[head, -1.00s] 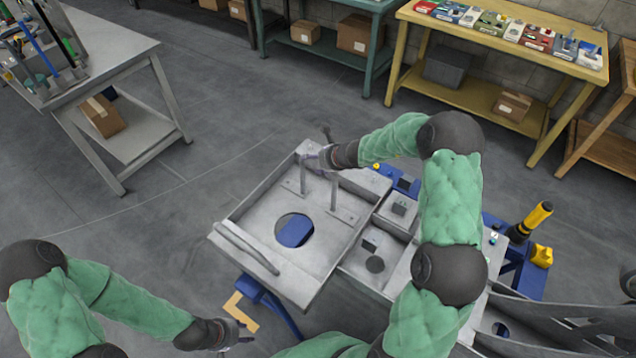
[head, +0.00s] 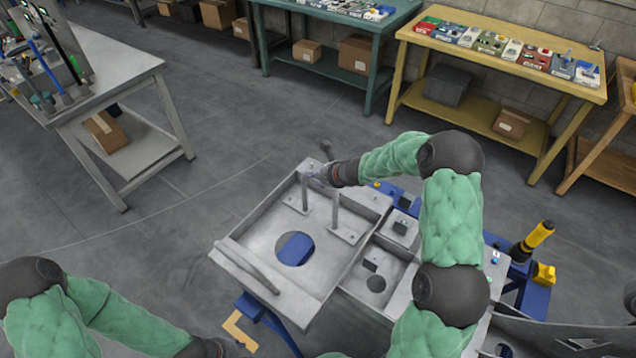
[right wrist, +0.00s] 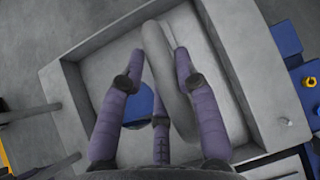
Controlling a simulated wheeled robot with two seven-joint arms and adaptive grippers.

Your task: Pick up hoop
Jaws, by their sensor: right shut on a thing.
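The hoop (head: 335,212) is a grey upright arch with two legs on flat feet. It stands in the shallow grey tray (head: 262,196), and its feet look in contact with the tray floor. My right gripper (head: 313,177) is at the top of the hoop and covers part of its crossbar. In the right wrist view the purple fingers of the gripper (right wrist: 160,62) are shut around the grey bar of the hoop (right wrist: 158,45). My left gripper (head: 222,347) is at the bottom edge of the head view, away from the hoop, and its fingers are hard to make out.
Smaller compartments (head: 378,270) adjoin the tray on the right. A grey table (head: 125,72) stands at the left, with a teal bench (head: 372,22) and a yellow bench (head: 500,65) behind. Open floor lies between.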

